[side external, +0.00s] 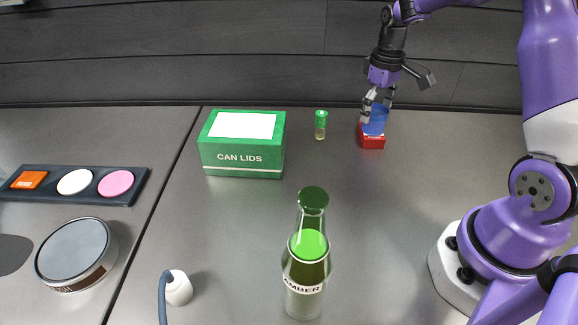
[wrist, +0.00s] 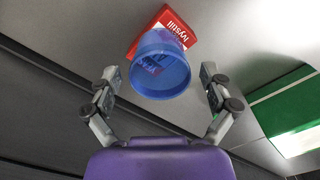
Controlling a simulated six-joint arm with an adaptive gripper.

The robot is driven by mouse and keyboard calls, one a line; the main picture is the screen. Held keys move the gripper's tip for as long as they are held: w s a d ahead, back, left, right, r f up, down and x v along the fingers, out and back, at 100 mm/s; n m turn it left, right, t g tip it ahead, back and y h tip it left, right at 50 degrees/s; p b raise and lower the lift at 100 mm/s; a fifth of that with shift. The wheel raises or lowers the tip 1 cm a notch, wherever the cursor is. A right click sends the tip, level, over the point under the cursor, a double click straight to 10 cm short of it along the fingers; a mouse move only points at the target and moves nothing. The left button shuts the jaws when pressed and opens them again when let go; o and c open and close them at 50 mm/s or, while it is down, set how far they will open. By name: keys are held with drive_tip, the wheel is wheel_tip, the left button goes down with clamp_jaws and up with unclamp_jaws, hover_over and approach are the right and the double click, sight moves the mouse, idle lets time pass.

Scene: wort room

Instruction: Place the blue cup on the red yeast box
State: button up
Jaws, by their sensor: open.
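The blue cup (side external: 375,120) is at the red yeast box (side external: 372,141) near the back right of the table, and it appears to stand on the box top. In the wrist view the translucent blue cup (wrist: 160,66) overlaps the red box (wrist: 170,24), with part of the box's lettering showing beyond it. My gripper (side external: 377,101) is just above the cup in the side view. In the wrist view my gripper (wrist: 160,80) has its fingers spread on either side of the cup, with gaps visible. It is open.
A green can lids box (side external: 242,158) and a small green-capped vial (side external: 321,125) stand left of the red box. A green-topped bottle (side external: 307,262) stands in front.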

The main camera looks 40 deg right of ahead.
wheel_tip(320, 180, up, 10)
drive_tip(key=s+a+t, duration=0.2)
drive_tip(key=s+a, duration=0.3)
drive_tip(key=a, duration=0.3)
drive_tip(key=s+a+r+t, duration=0.1)
drive_tip(key=s+a+t, duration=0.2)
drive_tip(key=s+a, duration=0.3)
drive_tip(key=shift+s+a+r+t, duration=0.25)
drive_tip(key=shift+a+r+t, duration=0.05)
drive_tip(key=shift+a, duration=0.85)
